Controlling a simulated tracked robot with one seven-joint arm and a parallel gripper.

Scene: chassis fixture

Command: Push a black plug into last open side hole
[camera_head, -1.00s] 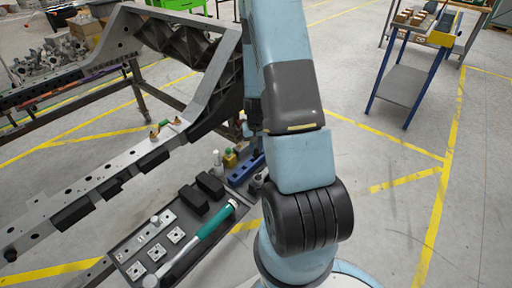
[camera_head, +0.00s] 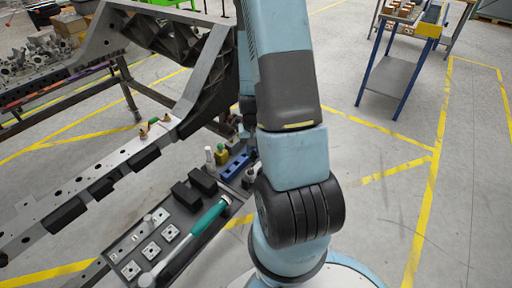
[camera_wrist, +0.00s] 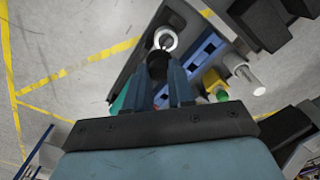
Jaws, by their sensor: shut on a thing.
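In the wrist view my gripper (camera_wrist: 164,76) points down over the dark tray (camera_wrist: 140,62), with its fingers close together around a small black plug (camera_wrist: 157,65). A white ring-shaped part (camera_wrist: 165,39) shows just past the plug; I cannot tell whether they touch. In the head view my arm hides most of the gripper and the plug. The grey chassis rail (camera_head: 122,157) runs along the left, with holes and black blocks on its side. A dark round plug or hole (camera_head: 3,259) shows at its near left end. I cannot make out which side hole is open.
Yellow and white bottles (camera_head: 221,155) stand near the blue block. Floor to the right is clear up to a blue-legged table (camera_head: 392,80).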

